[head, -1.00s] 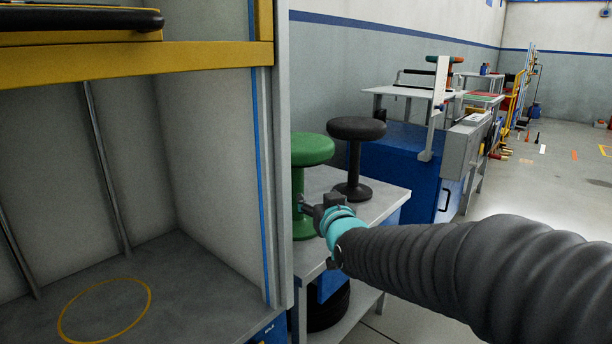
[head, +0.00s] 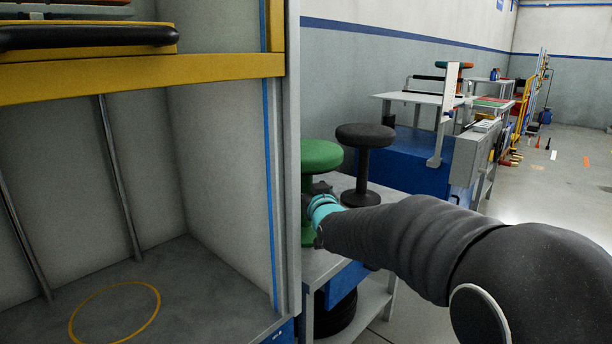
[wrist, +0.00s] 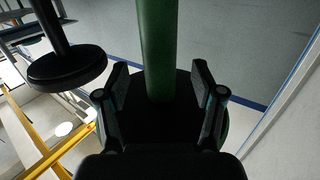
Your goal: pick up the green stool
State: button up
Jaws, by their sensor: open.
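The green stool (head: 319,158) stands upright on a grey bench beside the cabinet's edge, which hides part of its left side. My gripper (head: 318,205) is at its stem, below the round seat. In the wrist view, the green stem (wrist: 157,45) runs down between the two black fingers of my gripper (wrist: 160,80). The fingers are open, one on each side, with gaps to the stem. Part of the stool's wide green rim (wrist: 224,132) shows behind the right finger. Whether anything touches is hard to tell.
A black stool (head: 365,135) stands just right of the green one on the same bench (head: 335,262); it also shows in the wrist view (wrist: 66,67). The tall cabinet (head: 292,150) rises close on the left. A blue cabinet (head: 415,165) stands behind.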

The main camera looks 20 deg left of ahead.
aim_at(307, 185)
jog(key=shift+x, duration=1.9)
grip_shut()
jog(key=shift+r, duration=0.2)
